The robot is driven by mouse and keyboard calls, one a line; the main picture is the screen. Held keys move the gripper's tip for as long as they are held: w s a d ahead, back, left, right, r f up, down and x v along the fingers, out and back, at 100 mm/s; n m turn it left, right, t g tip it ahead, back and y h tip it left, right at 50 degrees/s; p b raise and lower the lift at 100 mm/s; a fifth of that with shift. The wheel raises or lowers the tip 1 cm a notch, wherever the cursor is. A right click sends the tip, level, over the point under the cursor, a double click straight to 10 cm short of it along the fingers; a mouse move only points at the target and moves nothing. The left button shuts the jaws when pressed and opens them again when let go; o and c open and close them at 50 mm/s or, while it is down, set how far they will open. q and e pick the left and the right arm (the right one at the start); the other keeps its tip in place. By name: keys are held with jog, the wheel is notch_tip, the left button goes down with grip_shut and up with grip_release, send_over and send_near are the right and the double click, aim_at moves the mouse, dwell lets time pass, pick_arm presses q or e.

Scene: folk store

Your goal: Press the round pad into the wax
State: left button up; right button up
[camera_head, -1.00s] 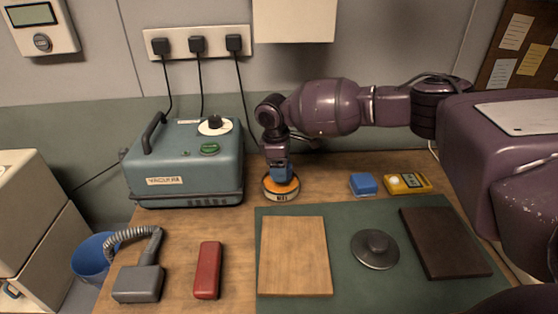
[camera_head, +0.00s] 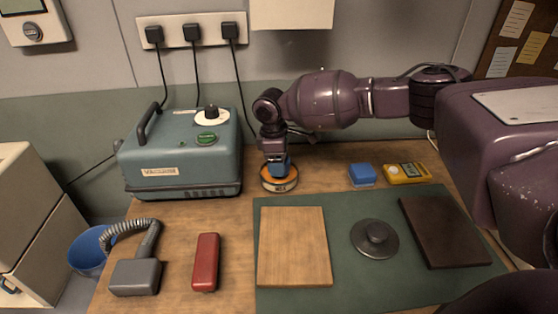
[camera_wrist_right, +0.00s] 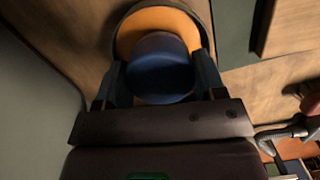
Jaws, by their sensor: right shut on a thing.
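A round tin of orange wax (camera_head: 292,181) stands on the wooden bench right of the vacuum machine. It also shows in the right wrist view (camera_wrist_right: 130,35). My right gripper (camera_head: 278,168) points down over the tin. It is shut on the blue round pad (camera_wrist_right: 158,70), which sits between its two fingers. The pad lies over the orange wax in both views. I cannot tell whether its underside touches the wax, because the pad itself hides that spot. My left gripper is not in view.
The teal vacuum machine (camera_head: 180,160) stands close left of the tin. A blue block (camera_head: 362,174) and a yellow meter (camera_head: 407,173) lie to the right. The green mat (camera_head: 345,285) in front holds a light board (camera_head: 293,247), a grey disc (camera_head: 374,239) and a dark board (camera_head: 444,232).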

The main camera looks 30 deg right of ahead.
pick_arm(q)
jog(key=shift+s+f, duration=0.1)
pick_arm(e)
jog(key=shift+f, duration=0.2)
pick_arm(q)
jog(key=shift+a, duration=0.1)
pick_arm(e)
jog(key=shift+f, duration=0.25)
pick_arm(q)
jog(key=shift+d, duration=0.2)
pick_arm(e)
jog(key=shift+f, duration=0.1)
dwell(0.5)
jog(key=shift+r, duration=0.65)
jog(key=shift+r+p, duration=0.9)
jog(key=shift+r, duration=0.55)
jog(key=shift+r+p, duration=0.75)
jog(key=shift+r, duration=0.75)
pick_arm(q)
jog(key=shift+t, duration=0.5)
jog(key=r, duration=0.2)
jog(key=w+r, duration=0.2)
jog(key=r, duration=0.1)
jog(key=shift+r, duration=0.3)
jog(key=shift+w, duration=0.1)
pick_arm(e)
jog(key=shift+f, duration=0.1)
